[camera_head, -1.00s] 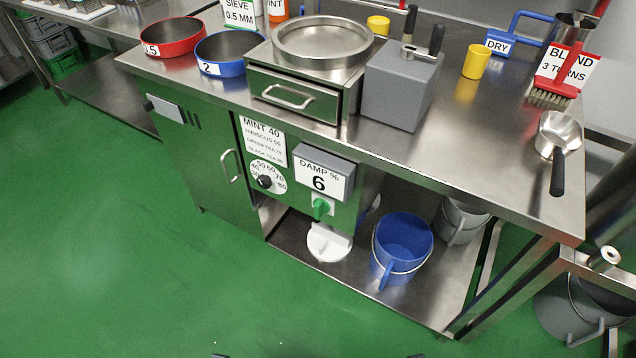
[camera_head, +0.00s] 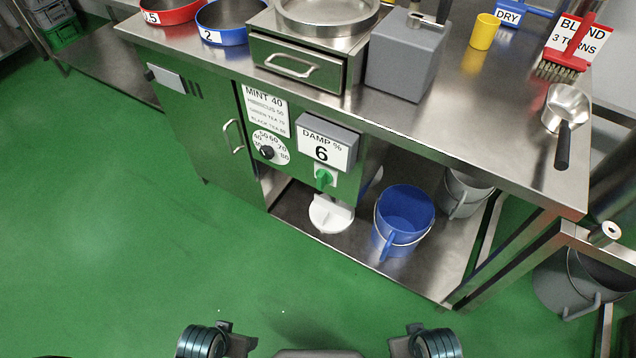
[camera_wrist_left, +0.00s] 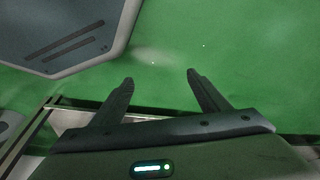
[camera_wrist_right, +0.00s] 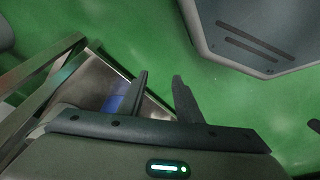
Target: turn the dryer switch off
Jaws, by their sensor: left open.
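The dryer switch is a green knob (camera_head: 323,179) on a pale plate on the green cabinet front, below the "DAMP % 6" display (camera_head: 326,148). The dial (camera_head: 268,152) with a black knob sits to its left, under the "MINT 40" label (camera_head: 266,106). My left gripper (camera_wrist_left: 160,77) is open and empty over the green floor in the left wrist view. My right gripper (camera_wrist_right: 160,75) has its fingers apart, with nothing between them, in the right wrist view. In the head view only parts of my arms show at the bottom edge, well away from the switch.
A white round spout (camera_head: 331,215) juts out below the switch, above the steel shelf (camera_head: 345,248). A blue bucket (camera_head: 404,215) stands right of it. The steel counter (camera_head: 480,110) overhangs the cabinet front. The green floor (camera_head: 130,240) before the cabinet is clear.

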